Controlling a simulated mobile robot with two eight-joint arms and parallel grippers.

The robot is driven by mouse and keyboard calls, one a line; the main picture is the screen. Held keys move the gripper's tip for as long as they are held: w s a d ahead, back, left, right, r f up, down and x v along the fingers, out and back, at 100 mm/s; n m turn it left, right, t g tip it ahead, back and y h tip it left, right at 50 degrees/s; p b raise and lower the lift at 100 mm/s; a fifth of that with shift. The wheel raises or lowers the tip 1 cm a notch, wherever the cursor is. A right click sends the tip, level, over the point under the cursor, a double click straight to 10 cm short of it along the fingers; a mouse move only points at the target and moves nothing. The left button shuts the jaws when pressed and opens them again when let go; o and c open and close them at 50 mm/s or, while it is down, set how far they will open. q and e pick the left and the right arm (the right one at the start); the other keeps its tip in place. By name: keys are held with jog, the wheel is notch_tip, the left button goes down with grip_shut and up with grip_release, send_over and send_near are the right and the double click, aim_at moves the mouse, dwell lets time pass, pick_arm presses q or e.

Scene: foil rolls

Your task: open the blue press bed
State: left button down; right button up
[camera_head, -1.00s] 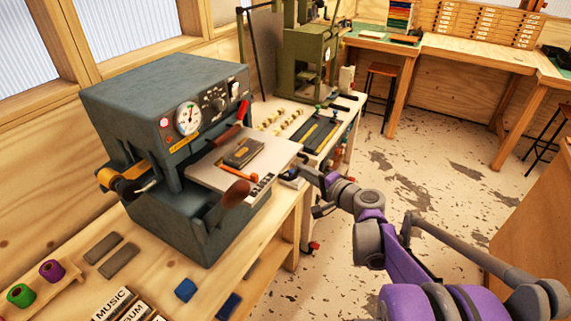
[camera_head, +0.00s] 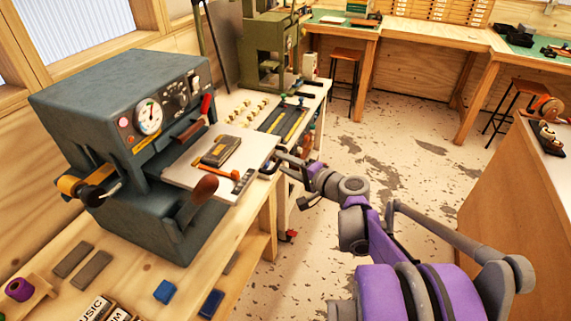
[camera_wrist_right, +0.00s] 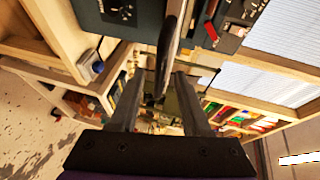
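The blue-grey press (camera_head: 120,110) stands on the wooden bench at the left of the head view. Its flat light bed (camera_head: 186,172) sticks out of the front toward the right, carrying a dark block (camera_head: 221,151) and an orange-handled tool (camera_head: 217,172). My right gripper (camera_head: 281,161) is at the bed's outer right edge, by a dark handle (camera_head: 270,168). In the right wrist view my right gripper's (camera_wrist_right: 160,95) fingers are apart, with a dark bar (camera_wrist_right: 167,60) between them. Whether they touch it I cannot tell. My left gripper is not in view.
Blue blocks (camera_head: 165,291) lie at the bench's front edge. A green machine (camera_head: 270,50) stands behind. A wooden cabinet (camera_head: 520,190) is at the right, with open floor between.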

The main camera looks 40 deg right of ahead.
jog(key=s+r, duration=0.2)
jog(key=s, duration=0.8)
jog(key=shift+s, duration=0.35)
jog(key=shift+a, duration=0.1)
